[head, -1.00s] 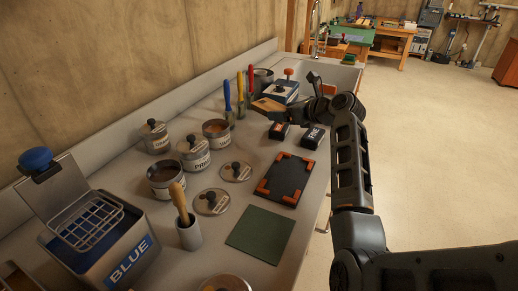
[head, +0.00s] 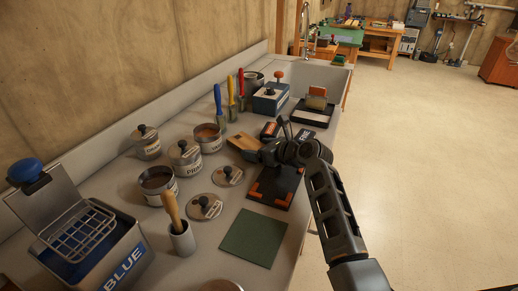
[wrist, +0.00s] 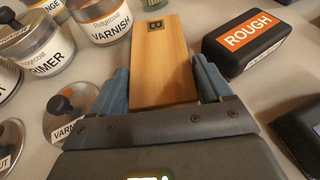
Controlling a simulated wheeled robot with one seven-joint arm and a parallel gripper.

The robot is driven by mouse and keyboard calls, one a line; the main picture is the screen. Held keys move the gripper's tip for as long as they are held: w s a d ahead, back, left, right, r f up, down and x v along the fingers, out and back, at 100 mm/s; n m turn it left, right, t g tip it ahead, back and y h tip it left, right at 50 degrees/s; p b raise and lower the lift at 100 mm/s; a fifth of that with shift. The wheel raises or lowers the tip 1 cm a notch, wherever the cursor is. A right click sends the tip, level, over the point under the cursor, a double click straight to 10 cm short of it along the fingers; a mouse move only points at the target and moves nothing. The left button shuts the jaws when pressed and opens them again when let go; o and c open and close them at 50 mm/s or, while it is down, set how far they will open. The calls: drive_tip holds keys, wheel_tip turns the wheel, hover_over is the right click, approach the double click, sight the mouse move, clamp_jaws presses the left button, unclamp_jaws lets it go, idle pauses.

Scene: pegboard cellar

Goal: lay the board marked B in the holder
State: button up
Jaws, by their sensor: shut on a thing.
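The board marked B (wrist: 161,72) is a pale wooden slab, seen in the wrist view with its letter at the far end. My gripper (wrist: 161,88) is shut on it, one blue-grey finger on each side. In the head view the board (head: 241,143) juts left from my gripper (head: 262,152), above the bench. The holder (head: 266,197) is a flat black plate with orange corner pieces. It lies just nearer the camera than my gripper, which hides part of its far edge. No board shows in its visible part.
A block labelled ROUGH (wrist: 248,44) and a FINE block (head: 304,135) lie beyond my gripper. Tins, including VARNISH (wrist: 108,20), and loose lids (head: 204,207) stand left of the holder. A green mat (head: 254,238) lies in front. A BLUE tank (head: 112,262) stands front left.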

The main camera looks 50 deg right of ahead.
drive_tip(key=o, duration=1.1)
drive_tip(key=shift+f, duration=0.1)
